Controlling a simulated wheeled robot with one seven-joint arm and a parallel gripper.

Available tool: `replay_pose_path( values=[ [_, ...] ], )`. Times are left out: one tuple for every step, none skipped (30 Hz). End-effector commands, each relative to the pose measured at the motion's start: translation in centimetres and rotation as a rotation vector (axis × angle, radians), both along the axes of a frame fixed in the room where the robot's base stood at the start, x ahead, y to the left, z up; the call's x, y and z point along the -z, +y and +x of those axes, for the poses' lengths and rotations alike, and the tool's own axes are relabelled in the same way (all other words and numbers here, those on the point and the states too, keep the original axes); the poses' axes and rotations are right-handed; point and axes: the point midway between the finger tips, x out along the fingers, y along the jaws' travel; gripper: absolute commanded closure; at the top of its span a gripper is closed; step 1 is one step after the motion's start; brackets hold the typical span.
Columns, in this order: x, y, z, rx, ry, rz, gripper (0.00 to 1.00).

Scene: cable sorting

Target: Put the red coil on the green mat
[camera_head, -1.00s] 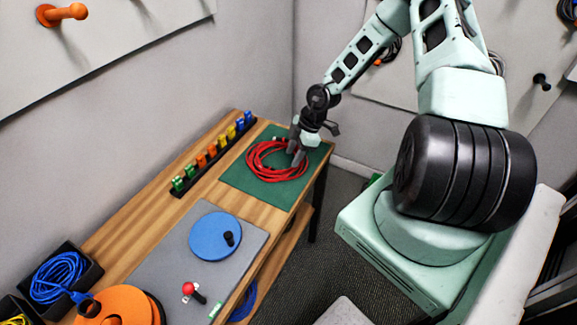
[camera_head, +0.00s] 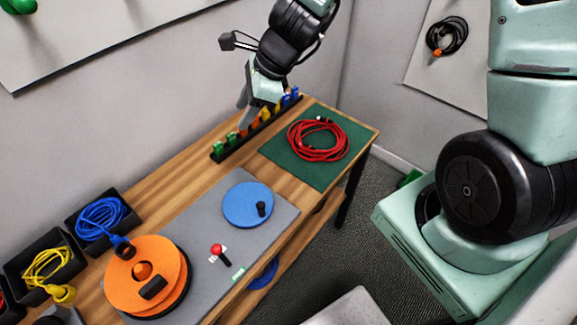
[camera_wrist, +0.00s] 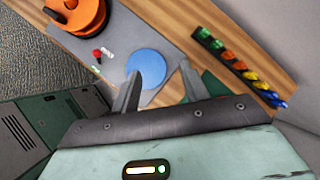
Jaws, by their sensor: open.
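The red coil (camera_head: 318,141) lies on the green mat (camera_head: 322,178) at the far end of the wooden bench in the head view. The mat's bare edge shows around it. My gripper (camera_head: 243,115) is open and empty, above the bench to the left of the mat and near the row of coloured clips. In the wrist view my gripper's two fingers (camera_wrist: 158,82) are apart with nothing between them. A small part of the mat (camera_wrist: 213,86) shows behind the right finger there.
A black rack of coloured clips (camera_head: 257,130) stands along the wall. A grey plate carries a blue disc (camera_head: 247,204), a red-knobbed lever (camera_head: 217,250) and an orange reel (camera_head: 146,276). Black bins hold a blue coil (camera_head: 100,217) and a yellow coil (camera_head: 45,266).

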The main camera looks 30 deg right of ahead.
Motion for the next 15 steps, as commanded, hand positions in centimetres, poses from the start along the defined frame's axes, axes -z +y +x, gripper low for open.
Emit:
replay_pose_path(
  values=[
    [-1.4, 2.7, -2.8, -0.280, -0.085, -0.062, 0.55],
    [-2.1, 4.0, -4.5, -0.453, -0.134, -0.099, 0.55],
    [-2.8, 5.3, -6.9, -0.684, -0.197, -0.147, 0.55],
    [-3.4, 6.0, -8.7, -0.855, -0.242, -0.182, 0.55],
    [-3.8, 6.5, -10.6, -1.024, -0.285, -0.216, 0.55],
    [-4.3, 6.9, -13.0, -1.245, -0.337, -0.259, 0.55],
    [-4.7, 7.0, -14.6, -1.400, -0.373, -0.290, 0.55],
    [-5.0, 6.9, -16.1, -1.550, -0.405, -0.318, 0.55],
    [-5.4, 6.6, -17.8, -1.732, -0.443, -0.353, 0.55],
    [-5.7, 6.3, -19.0, -1.859, -0.466, -0.377, 0.55],
    [-5.9, 5.9, -19.9, -1.973, -0.483, -0.398, 0.55],
    [-6.2, 5.4, -21.0, -2.106, -0.504, -0.423, 0.55],
    [-6.3, 5.0, -21.6, -2.192, -0.515, -0.439, 0.55],
    [-6.4, 4.7, -22.1, -2.267, -0.523, -0.453, 0.55],
    [-6.6, 4.3, -22.5, -2.345, -0.533, -0.469, 0.55]
  ],
)
